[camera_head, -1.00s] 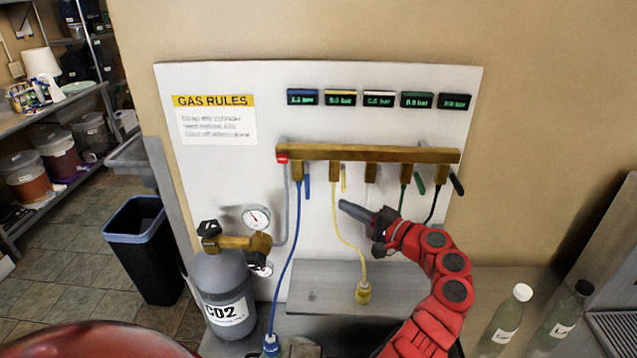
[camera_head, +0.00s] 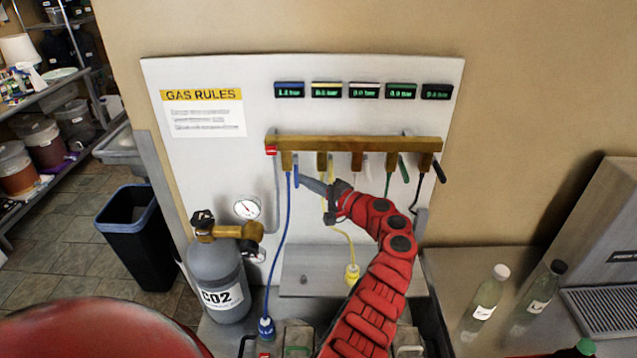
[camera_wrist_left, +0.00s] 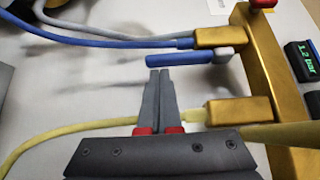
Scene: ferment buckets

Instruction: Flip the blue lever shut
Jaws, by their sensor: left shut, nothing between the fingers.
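The blue lever (camera_head: 296,174) hangs down beside the leftmost valve of the brass manifold (camera_head: 355,143), alongside the blue hose (camera_head: 289,205). In the left wrist view the blue lever (camera_wrist_left: 180,61) lies parallel to its brass valve (camera_wrist_left: 215,37). My left gripper (camera_head: 303,181) is shut and empty, just right of the lever's lower part. In the left wrist view its fingertips (camera_wrist_left: 160,72) are very close to the lever's free end; I cannot tell whether they touch. The blue-marked display (camera_head: 289,91) reads about 1.2 bar. My right gripper is not in view.
The yellow hose (camera_head: 351,245) and yellow valve (camera_head: 322,160) are close by my left gripper. White, green and black levers (camera_head: 440,171) are further right. A CO2 cylinder (camera_head: 216,272) with a gauge (camera_head: 247,208) stands lower left. Bottles (camera_head: 485,300) stand at right.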

